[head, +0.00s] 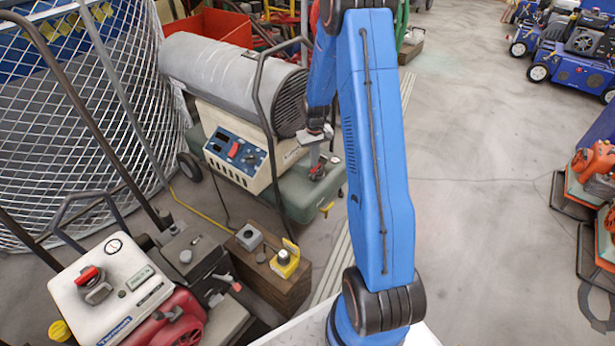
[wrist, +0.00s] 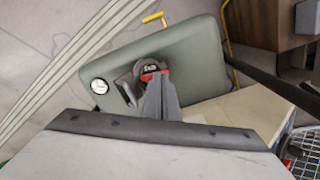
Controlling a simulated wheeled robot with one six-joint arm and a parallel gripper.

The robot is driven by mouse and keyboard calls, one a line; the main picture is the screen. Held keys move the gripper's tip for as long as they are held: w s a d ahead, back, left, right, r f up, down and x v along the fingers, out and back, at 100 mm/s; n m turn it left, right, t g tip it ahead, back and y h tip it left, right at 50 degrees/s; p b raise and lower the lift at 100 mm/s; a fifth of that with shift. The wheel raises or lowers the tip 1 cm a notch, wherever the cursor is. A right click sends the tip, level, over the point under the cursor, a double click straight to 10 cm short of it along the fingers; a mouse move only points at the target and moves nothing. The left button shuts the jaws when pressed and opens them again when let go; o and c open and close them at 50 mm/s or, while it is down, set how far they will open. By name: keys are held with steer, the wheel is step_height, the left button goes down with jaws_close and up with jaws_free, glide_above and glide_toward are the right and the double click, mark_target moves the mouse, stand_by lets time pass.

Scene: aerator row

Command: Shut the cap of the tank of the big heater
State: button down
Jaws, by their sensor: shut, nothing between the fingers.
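The big heater (head: 235,85) has a grey barrel above a cream control box, with a green tank (head: 335,190) under it. In the wrist view the green tank (wrist: 195,70) fills the upper middle, with a round white gauge (wrist: 99,86) at one corner. A dark round cap (wrist: 150,67) with a red and white mark is on its top. A grey plate-like piece stands beside it; whether this is part of the cap I cannot tell. My gripper (wrist: 155,82) is shut and empty, its tips right at the cap and partly hiding it. Contact is unclear. My gripper (head: 317,172) also shows in the head view, low over the tank.
A dark bar handle (head: 258,85) rises at the heater's near side, close to my arm. A wooden box (head: 275,285) with small devices stands in front. A red and white machine (head: 115,290) is at lower left, by a mesh fence (head: 75,120).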

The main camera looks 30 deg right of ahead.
steer(key=shift+w+d+r, duration=0.15)
steer(key=shift+w+d, duration=0.15)
steer(key=shift+d, duration=0.45)
steer(key=shift+w+d+r, duration=0.15)
steer(key=shift+w+d, duration=0.15)
steer(key=shift+d, duration=0.4)
steer(key=shift+d, duration=0.15)
steer(key=shift+w+d+f, duration=0.2)
steer(key=shift+w+d, duration=0.05)
steer(key=shift+d, duration=0.3)
steer(key=shift+w+d+f, duration=0.2)
steer(key=shift+w+d, duration=0.05)
steer(key=shift+d, duration=0.35)
steer(key=shift+w+d+f, duration=0.2)
steer(key=shift+w+d, duration=0.05)
steer(key=shift+d, duration=0.3)
steer(key=shift+r, duration=0.1)
steer(key=shift+r, duration=3.9)
